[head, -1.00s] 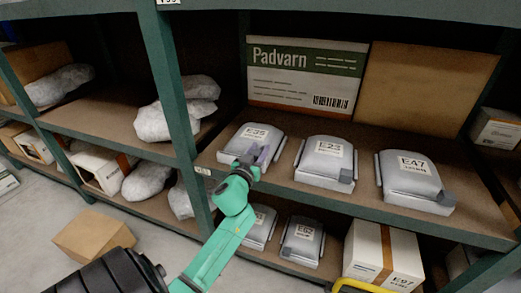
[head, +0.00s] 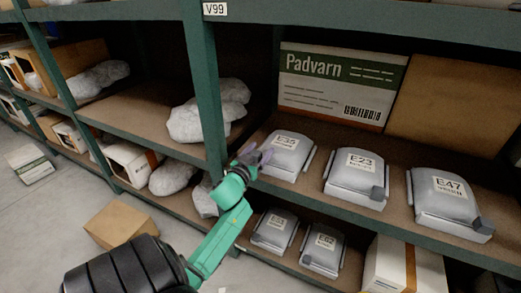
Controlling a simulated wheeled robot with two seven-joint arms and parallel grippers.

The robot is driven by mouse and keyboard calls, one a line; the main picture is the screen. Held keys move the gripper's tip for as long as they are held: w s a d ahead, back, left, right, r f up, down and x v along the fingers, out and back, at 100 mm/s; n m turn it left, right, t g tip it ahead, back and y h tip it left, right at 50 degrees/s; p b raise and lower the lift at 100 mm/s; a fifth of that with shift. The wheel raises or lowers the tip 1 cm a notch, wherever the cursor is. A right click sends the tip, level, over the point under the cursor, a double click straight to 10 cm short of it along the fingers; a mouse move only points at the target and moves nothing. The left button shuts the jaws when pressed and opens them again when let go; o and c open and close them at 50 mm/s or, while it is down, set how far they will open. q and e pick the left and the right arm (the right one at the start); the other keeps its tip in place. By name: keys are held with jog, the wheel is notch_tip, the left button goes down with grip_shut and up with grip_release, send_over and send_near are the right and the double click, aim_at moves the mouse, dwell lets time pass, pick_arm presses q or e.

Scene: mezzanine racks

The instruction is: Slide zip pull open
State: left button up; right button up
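Several grey zipped packs with white labels sit on the rack shelves. On the upper shelf are the pack E35 (head: 287,152), the pack E23 (head: 357,176) and the pack E47 (head: 446,203). My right gripper is not in view.
A Padvarn box (head: 340,84) and a plain cardboard box (head: 447,106) stand behind the packs. A green upright (head: 207,90) rises left of my gripper. More packs (head: 274,231) lie on the lower shelf. A carton (head: 120,224) sits on the floor.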

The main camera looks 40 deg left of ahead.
pick_arm(q)
jog(key=p+v, duration=0.1)
jog(key=v, duration=1.3)
jog(key=shift+s, duration=0.3)
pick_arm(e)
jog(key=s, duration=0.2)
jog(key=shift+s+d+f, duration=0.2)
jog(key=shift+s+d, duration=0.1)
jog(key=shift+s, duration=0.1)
pick_arm(q)
jog(key=shift+d, duration=0.15)
